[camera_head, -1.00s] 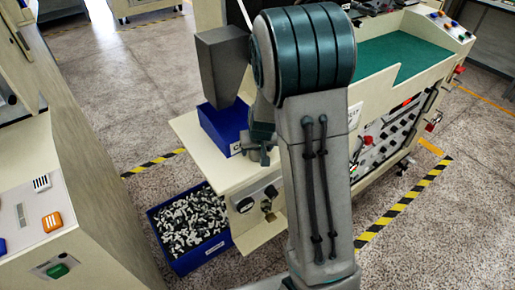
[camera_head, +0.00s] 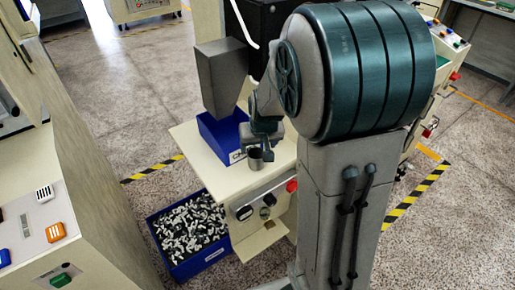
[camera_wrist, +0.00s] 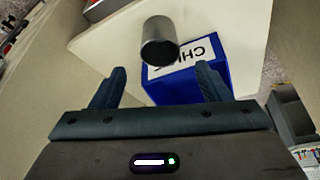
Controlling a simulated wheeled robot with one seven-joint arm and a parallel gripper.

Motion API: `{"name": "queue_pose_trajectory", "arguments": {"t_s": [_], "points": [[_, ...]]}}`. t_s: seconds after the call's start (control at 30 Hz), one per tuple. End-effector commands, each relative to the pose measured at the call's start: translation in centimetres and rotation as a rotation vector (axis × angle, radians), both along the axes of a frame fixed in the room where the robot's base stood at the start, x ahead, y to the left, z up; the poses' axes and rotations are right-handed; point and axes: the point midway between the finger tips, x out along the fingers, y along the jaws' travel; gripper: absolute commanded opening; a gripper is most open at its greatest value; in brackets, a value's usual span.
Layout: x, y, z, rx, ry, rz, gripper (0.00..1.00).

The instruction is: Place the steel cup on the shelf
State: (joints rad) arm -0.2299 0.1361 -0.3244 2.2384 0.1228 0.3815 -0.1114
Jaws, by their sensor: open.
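The steel cup (camera_head: 255,159) is a small grey cylinder near the front edge of the cream machine top, in front of a blue bin. It also shows in the wrist view (camera_wrist: 160,45), with its dark round end facing the camera. My gripper (camera_wrist: 159,74) is open, and the cup appears just ahead of the gap between the fingers, not gripped. In the head view my gripper (camera_head: 259,143) is right by the cup, partly hidden by my arm. A low cream ledge (camera_head: 262,242) juts from below the machine's front panel; I cannot tell whether it is the shelf.
The blue labelled bin (camera_head: 220,138) stands close behind the cup; it also shows in the wrist view (camera_wrist: 190,85). A floor bin (camera_head: 188,232) full of black and white parts stands at the lower left. A cream console (camera_head: 50,215) is at the left. Open floor lies between.

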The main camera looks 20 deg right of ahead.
Motion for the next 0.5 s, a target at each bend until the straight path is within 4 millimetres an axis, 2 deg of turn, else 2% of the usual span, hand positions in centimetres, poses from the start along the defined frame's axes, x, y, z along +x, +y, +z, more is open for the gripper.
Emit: {"name": "queue_pose_trajectory", "arguments": {"t_s": [0.1,0.3,0.37,0.5], "points": [[-0.5,0.1,1.3,0.001,-0.002,0.0,0.7],[-1.5,0.2,2.4,0.009,0.004,0.001,0.7],[-2.4,0.5,3.0,0.02,0.011,0.005,0.7],[-6.4,1.5,5.0,0.051,0.039,0.021,0.7]]}}
